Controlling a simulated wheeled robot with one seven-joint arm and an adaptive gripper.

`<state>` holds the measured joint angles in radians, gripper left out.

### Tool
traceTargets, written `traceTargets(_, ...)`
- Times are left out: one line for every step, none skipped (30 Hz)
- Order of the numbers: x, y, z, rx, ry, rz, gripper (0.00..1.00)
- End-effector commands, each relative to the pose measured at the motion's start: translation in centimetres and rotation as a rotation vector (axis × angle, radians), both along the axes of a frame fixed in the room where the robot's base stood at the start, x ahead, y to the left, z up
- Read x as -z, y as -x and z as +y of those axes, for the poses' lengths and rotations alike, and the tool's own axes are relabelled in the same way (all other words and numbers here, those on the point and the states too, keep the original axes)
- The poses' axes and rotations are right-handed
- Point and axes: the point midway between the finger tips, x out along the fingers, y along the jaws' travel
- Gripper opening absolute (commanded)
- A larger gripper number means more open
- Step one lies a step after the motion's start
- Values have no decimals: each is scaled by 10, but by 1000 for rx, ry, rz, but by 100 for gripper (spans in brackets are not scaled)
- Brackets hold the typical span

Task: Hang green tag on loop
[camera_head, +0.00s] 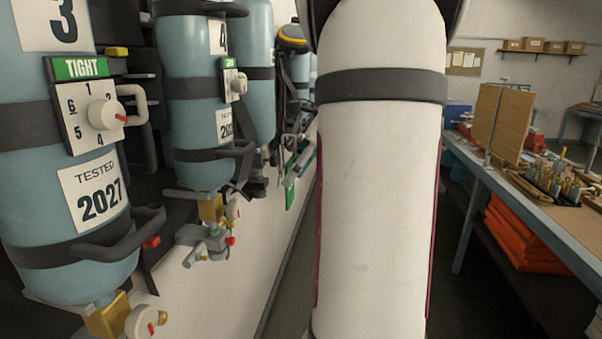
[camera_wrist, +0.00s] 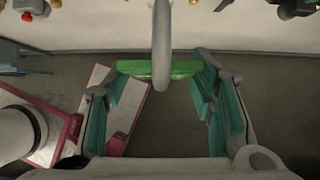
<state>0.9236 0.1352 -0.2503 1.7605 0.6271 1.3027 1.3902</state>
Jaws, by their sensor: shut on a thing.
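The green tag (camera_wrist: 135,68) lies across the gap between my fingertips in the wrist view. My gripper (camera_wrist: 158,75) has teal pads and is shut on the tag, with its fingers spread to the tag's width. A grey rounded bar (camera_wrist: 161,45), which looks like a loop, comes down in front of the tag's middle; I cannot tell whether it passes through the tag. In the head view the green tag (camera_head: 290,193) hangs low beside the wall, left of my white arm, which hides most of the gripper.
Blue cylinders (camera_head: 195,100) with black straps, dials and grey handles line the wall at left. A green "TIGHT" label (camera_head: 80,68) is on the nearest one's dial plate. A workbench (camera_head: 540,205) with tools stands at right, with orange folded items (camera_head: 520,240) beneath.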

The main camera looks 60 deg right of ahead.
Motion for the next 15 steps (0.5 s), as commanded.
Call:
traceTargets(2,-6,2,-2,1,0,32)
traceTargets(2,-8,2,-2,0,0,32)
traceTargets(2,-11,4,-2,0,0,32)
traceTargets(2,-13,4,-2,0,0,32)
traceTargets(2,-15,5,-2,1,0,32)
traceTargets(2,-17,6,-1,0,0,32)
traceTargets(2,-19,7,-1,0,0,32)
traceTargets(2,-21,8,-2,1,0,32)
traceTargets(2,-24,9,-2,1,-1,32)
traceTargets(2,-26,10,-3,1,-2,32)
traceTargets(2,-28,11,-3,1,-2,32)
traceTargets(2,-31,12,-3,1,-2,32)
traceTargets(2,-33,13,-2,1,-1,32)
traceTargets(2,-35,14,-2,1,-1,32)
traceTargets(2,-38,15,-2,1,-1,32)
